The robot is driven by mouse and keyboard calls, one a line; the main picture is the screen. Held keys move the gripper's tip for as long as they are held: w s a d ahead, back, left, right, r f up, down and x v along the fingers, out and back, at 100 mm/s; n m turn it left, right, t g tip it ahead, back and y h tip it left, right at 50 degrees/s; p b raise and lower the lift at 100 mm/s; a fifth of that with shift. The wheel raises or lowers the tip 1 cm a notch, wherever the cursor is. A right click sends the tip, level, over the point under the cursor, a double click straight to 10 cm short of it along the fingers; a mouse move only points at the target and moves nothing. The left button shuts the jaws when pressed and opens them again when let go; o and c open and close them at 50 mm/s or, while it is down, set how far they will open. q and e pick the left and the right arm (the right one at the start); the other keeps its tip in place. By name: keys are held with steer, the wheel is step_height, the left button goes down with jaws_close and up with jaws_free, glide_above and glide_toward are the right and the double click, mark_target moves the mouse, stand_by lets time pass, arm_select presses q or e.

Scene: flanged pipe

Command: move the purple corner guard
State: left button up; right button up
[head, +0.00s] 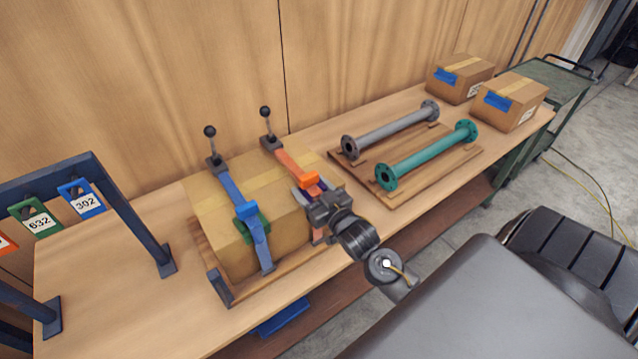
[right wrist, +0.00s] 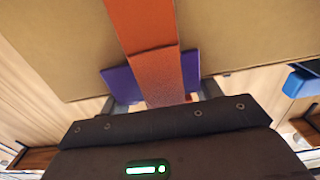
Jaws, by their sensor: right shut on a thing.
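The purple corner guard (right wrist: 121,84) sits at the box's edge under the orange strap (right wrist: 151,55) in the right wrist view, showing on both sides of the strap. My left gripper is not in view.
A blue strap (head: 232,188) crosses the box over a green corner guard (head: 246,234). A rack with numbered tags (head: 83,200) stands left. Grey (head: 390,130) and teal (head: 428,157) flanged pipes lie on boards to the right, with two smaller boxes (head: 510,100) beyond.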

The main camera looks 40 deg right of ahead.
steer(key=shift+a, duration=0.3)
steer(key=o, duration=1.1)
steer(key=shift+c, duration=0.2)
steer(key=s+b, duration=0.3)
steer(key=s, duration=0.7)
steer(key=shift+s, duration=0.4)
steer(key=shift+a, duration=0.15)
